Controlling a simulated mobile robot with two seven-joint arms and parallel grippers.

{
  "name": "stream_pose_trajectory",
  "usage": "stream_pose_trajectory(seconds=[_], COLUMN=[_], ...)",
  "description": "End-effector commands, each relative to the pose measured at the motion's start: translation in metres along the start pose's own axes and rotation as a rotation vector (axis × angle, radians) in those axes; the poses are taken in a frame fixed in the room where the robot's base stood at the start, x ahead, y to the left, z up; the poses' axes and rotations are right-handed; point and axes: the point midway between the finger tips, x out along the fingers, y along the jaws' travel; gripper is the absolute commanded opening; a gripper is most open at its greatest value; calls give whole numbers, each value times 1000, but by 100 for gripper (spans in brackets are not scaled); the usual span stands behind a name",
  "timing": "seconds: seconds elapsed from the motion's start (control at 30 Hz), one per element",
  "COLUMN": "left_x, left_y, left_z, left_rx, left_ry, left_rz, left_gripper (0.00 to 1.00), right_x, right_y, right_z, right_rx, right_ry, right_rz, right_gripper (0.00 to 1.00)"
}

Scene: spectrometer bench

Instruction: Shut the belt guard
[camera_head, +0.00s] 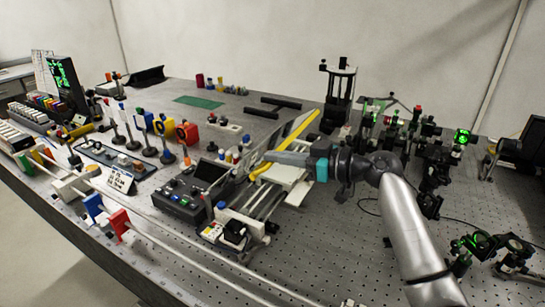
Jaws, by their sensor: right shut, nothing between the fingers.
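The belt guard (304,126) shows as a long yellow-edged bar with a pale strip beside it, standing at a slant over a small white belt unit (292,187) in the middle of the bench. It looks raised, but its exact angle is hard to tell. My right gripper (268,157) comes in from the right and points left. It is shut and empty. Its long fingers cross in front of the middle of the yellow bar and hide part of it. I cannot tell whether they touch it. My left gripper is not in view.
A black control box (187,201) stands left of the belt unit. Dark optical mounts (432,150) crowd the bench on the right, and a tall black stand (338,90) is behind. Posts with coloured discs (163,128) stand at left. The perforated bench front right is mostly clear.

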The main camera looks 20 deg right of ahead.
Motion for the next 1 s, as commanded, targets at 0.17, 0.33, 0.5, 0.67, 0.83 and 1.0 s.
stream_pose_trajectory(seconds=[0.17, 0.33, 0.5, 0.67, 0.83, 1.0], left_x=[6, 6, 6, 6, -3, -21], left_y=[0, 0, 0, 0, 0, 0], left_z=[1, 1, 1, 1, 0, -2], left_rx=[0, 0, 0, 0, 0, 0], left_ry=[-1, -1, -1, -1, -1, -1], left_rz=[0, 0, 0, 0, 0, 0], left_gripper=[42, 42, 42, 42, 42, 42], right_x=[-2, -3, -3, -3, 1, 10], right_y=[0, 0, 0, 0, -1, -5], right_z=[6, 6, 5, 5, -7, -32], right_rx=[0, 0, 0, -1, -2, -2], right_ry=[0, 1, 1, 1, 1, 1], right_rz=[-1, -1, 0, 0, 1, 4], right_gripper=[0, 0, 0, 0, 0, 0])
